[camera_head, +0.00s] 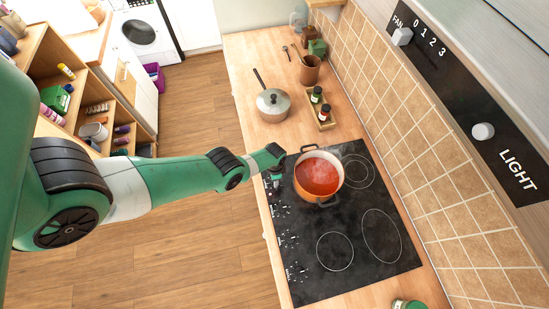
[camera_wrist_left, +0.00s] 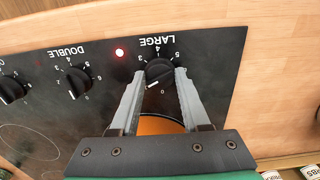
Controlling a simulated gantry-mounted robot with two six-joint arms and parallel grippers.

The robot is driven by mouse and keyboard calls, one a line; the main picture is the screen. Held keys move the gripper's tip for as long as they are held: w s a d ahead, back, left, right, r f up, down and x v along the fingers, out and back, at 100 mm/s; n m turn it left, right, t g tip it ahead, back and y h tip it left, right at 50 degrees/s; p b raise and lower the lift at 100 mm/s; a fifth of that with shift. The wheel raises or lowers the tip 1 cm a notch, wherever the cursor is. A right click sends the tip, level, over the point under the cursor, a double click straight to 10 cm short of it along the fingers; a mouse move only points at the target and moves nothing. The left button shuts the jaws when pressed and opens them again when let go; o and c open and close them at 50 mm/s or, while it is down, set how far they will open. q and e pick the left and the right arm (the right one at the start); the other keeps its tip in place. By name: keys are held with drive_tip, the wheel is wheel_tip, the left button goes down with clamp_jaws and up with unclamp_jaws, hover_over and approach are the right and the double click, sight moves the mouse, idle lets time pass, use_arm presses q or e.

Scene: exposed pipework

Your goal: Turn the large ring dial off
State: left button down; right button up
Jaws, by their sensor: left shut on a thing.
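The large ring dial (camera_wrist_left: 159,73) is a round black knob on the black hob panel, under the printed word LARGE in the left wrist view. Its white mark points down-left, to the left of the printed 0. A red light (camera_wrist_left: 120,52) beside it glows. My left gripper (camera_wrist_left: 160,76) has one finger on each side of the dial and is shut on it. In the head view my left gripper (camera_head: 276,178) is at the hob's left edge, beside the pot, and the dial is hidden there. My right gripper is in neither view.
An orange pot (camera_head: 319,175) of red liquid stands on the black hob (camera_head: 355,240), close to my left gripper. The DOUBLE dial (camera_wrist_left: 76,78) is beside the large ring dial. A lidded saucepan (camera_head: 272,104) and a bottle tray (camera_head: 324,122) stand beyond the hob.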

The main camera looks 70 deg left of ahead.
use_arm(q)
drive_tip(key=n, duration=1.2)
drive_tip(key=shift+n, duration=0.4)
idle(0.3)
drive_tip(key=shift+c, duration=1.9)
unclamp_jaws()
drive_tip(key=shift+r, duration=0.1)
